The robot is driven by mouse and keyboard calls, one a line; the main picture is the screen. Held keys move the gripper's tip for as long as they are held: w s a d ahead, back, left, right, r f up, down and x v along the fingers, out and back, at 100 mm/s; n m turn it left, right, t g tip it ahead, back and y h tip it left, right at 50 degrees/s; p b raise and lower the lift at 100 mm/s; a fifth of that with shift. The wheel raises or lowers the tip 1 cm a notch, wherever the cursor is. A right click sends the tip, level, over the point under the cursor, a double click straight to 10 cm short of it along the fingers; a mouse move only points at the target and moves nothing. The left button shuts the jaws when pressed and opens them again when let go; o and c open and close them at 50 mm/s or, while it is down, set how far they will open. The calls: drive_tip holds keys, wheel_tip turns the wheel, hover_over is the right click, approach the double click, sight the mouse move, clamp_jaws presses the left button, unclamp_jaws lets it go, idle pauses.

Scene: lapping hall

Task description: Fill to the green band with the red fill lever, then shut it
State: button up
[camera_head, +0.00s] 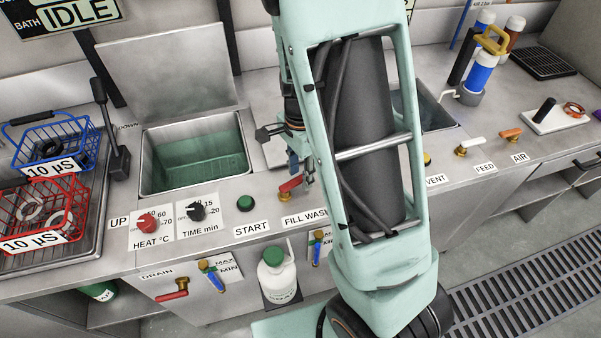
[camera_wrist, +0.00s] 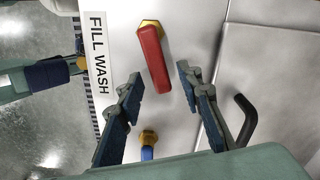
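The red fill lever (camera_head: 290,184) stands on the counter edge by the FILL label, right of the open tank. In the wrist view the red lever (camera_wrist: 154,58) runs from a brass nut toward my gripper. My gripper (camera_wrist: 160,76) is open, its fingertips on either side of the lever's free end, with gaps visible. In the head view my gripper (camera_head: 301,172) is close above the lever, partly hidden by my arm. The tank (camera_head: 146,178) has a greenish interior low down; I cannot tell liquid from band there.
A MAX/MIN gauge panel (camera_head: 228,270) and a red drain lever (camera_head: 172,292) are on the front. A blue lever (camera_wrist: 147,152) lies beside my fingers. Red basket (camera_head: 40,212) and blue basket (camera_head: 55,143) stand left. A white bottle (camera_head: 278,277) sits below.

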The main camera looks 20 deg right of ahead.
drive_tip(key=shift+c, duration=0.5)
clamp_jaws()
drive_tip(key=shift+s+d+r+m+p, duration=0.15)
drive_tip(key=shift+s+m+p, duration=0.1)
drive_tip(key=shift+m+p, duration=0.3)
drive_tip(key=shift+s+a+r+m+p, duration=0.1)
drive_tip(key=shift+s+m+p, duration=0.15)
drive_tip(key=shift+m+p, duration=0.3)
drive_tip(key=shift+s+d+f+m+p, duration=0.1)
drive_tip(key=shift+s+f+m+p, duration=0.15)
drive_tip(key=shift+m+p, duration=0.45)
drive_tip(key=shift+o, duration=0.5)
unclamp_jaws()
